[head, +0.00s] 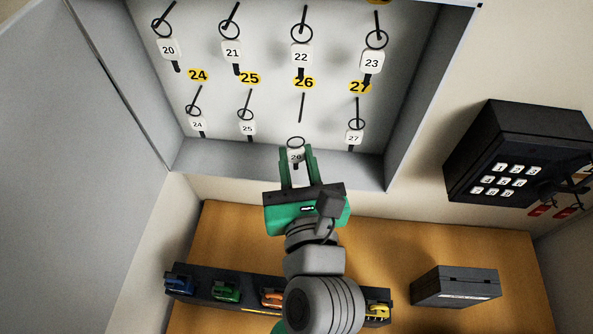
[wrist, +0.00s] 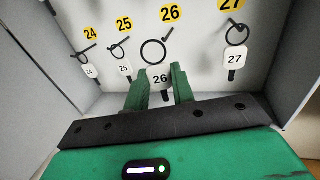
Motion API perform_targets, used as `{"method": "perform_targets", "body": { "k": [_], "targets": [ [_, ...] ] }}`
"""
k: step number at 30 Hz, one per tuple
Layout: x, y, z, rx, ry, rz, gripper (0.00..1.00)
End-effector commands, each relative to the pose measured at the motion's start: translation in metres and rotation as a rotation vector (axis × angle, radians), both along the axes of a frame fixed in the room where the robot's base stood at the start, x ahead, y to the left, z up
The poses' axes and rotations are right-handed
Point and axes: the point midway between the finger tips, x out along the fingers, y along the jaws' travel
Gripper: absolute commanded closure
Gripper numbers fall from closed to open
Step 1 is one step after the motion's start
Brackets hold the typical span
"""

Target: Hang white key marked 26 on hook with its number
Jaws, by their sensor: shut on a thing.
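My gripper (head: 297,165) has green fingers and is shut on the white key tag marked 26 (head: 296,157). The tag's ring stands up above the fingers. In the wrist view the tag (wrist: 160,80) sits between the fingertips (wrist: 160,88), ring upward. The hook under the yellow number 26 (head: 303,83) is a thin dark peg (head: 302,108) with nothing on it. The ring is below this hook in the head view and apart from it there. In the wrist view the ring lies just under the yellow 26 label (wrist: 170,13), and I cannot tell its distance from the hook.
Keys 25 (head: 248,128) and 27 (head: 354,138) hang on either side of the bare hook; key 22 (head: 301,57) hangs above. The open cabinet door (head: 70,150) is at left. A black keypad box (head: 515,155) is at right. A dark case (head: 455,287) sits below.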

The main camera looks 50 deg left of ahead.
Motion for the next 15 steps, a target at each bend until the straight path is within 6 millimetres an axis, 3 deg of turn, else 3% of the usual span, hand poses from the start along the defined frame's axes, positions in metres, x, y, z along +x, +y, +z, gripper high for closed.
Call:
{"method": "perform_targets", "body": {
  "k": [15],
  "targets": [
    [0.028, 0.025, -0.006, 0.000, -0.004, 0.000, 0.88]
  ]
}}
